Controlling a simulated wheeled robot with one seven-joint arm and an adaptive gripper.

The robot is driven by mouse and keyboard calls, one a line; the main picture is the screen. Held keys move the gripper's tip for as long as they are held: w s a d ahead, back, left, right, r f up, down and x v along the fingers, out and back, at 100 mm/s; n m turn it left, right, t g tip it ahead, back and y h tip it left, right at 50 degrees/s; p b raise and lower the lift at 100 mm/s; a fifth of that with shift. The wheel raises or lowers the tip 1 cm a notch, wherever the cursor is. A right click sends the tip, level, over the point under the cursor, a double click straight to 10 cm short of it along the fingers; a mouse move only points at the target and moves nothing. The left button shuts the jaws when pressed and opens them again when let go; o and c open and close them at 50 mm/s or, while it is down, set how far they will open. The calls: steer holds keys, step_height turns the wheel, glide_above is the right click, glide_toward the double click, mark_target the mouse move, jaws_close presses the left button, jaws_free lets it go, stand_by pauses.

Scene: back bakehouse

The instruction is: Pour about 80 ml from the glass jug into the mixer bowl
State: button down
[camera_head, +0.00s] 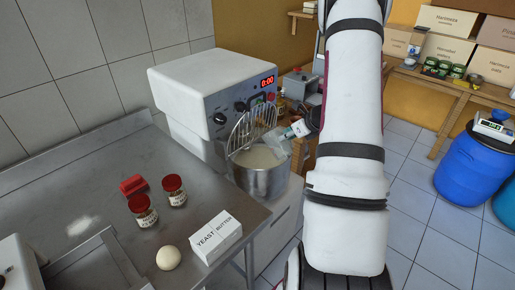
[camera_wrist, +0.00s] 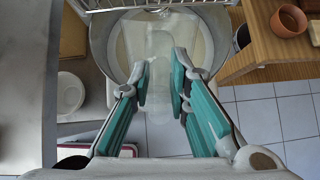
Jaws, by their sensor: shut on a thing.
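The mixer bowl (camera_head: 262,183) is a steel bowl under the mixer head, with pale contents inside and a wire guard (camera_head: 247,130) standing over its back. My gripper (camera_head: 297,130) is at the bowl's right side, above the rim, shut on the clear glass jug (camera_head: 279,142). The jug appears tilted towards the bowl. In the wrist view, the teal fingers (camera_wrist: 162,88) close on both sides of the translucent jug (camera_wrist: 160,45), with the bowl rim (camera_wrist: 101,45) around and below it. I cannot make out a stream or the level in the jug.
The white mixer (camera_head: 190,85) displays 0:00. A blue barrel (camera_head: 470,165) stands right.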

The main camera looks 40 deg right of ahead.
mark_target(292, 141)
steer(key=shift+s+f+t+b, duration=0.4)
steer(key=shift+t+b, duration=0.4)
steer(key=shift+b, duration=0.45)
steer(key=s+t+b, duration=0.2)
steer(key=b, duration=0.1)
steer(key=shift+s+f, duration=0.15)
steer(key=shift+s, duration=0.05)
steer(key=f+t+b, duration=0.1)
steer(key=s+f+b, duration=0.1)
steer(key=b, duration=0.1)
steer(key=shift+s+t, duration=0.25)
steer(key=shift+t, duration=0.15)
steer(key=shift+s+f+t+b, duration=0.1)
steer(key=shift+s+t+b, duration=0.2)
steer(key=shift+b, duration=0.15)
steer(key=s+t+b, duration=0.1)
steer(key=b, duration=0.1)
steer(key=s+t+b, duration=0.1)
steer(key=t+b, duration=0.1)
steer(key=shift+f, duration=0.4)
steer(key=shift+s, duration=0.1)
